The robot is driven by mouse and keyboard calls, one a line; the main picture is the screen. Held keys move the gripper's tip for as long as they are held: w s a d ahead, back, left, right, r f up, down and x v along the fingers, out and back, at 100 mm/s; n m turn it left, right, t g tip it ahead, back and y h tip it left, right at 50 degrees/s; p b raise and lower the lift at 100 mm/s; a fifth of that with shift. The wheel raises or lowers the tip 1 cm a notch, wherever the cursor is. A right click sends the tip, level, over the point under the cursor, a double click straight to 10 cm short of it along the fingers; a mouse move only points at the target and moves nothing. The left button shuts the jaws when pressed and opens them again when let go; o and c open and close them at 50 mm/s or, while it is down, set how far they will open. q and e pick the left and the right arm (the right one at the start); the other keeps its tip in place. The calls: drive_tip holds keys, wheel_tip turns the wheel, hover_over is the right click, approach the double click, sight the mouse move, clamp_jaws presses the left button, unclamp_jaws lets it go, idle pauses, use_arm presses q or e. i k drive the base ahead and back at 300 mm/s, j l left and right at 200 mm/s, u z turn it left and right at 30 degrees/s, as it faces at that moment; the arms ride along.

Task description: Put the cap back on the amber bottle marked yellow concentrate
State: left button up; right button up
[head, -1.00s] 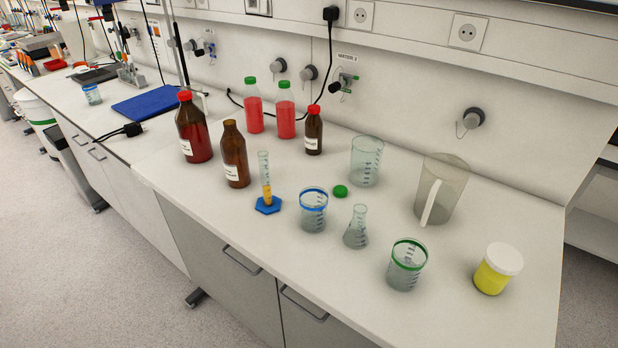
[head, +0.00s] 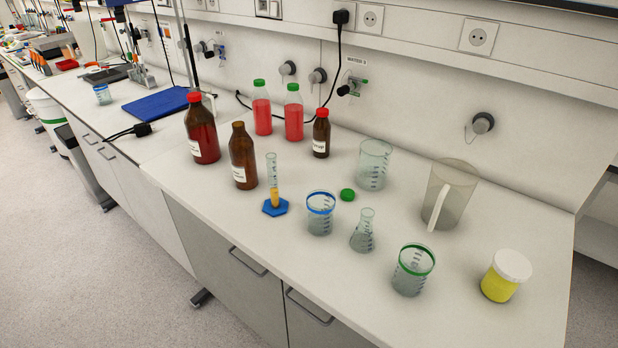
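An uncapped amber bottle (head: 243,158) with a white label stands upright on the white bench; the label's words are too small to read. A green cap (head: 347,195) lies on the bench between the blue-rimmed beaker and the tall clear beaker. Two other amber bottles wear red caps: a large one (head: 203,132) behind left of the open bottle, and a small one (head: 321,135) to its right. No loose red cap shows. Neither of my grippers is in view.
A measuring cylinder (head: 273,188) on a blue foot stands just right of the open bottle. Nearby stand a blue-rimmed beaker (head: 320,216), a flask (head: 362,236), a green-rimmed beaker (head: 413,272), a clear beaker (head: 374,165), a jug (head: 455,195), two red-filled bottles (head: 262,110) and a yellow jar (head: 505,277).

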sight(241, 145)
drive_tip(key=i+j+z, duration=0.15)
drive_tip(key=j+z, duration=0.2)
drive_tip(key=j, duration=0.5)
drive_tip(key=j+z, duration=0.4)
drive_tip(key=j, duration=0.5)
drive_tip(key=i, duration=0.05)
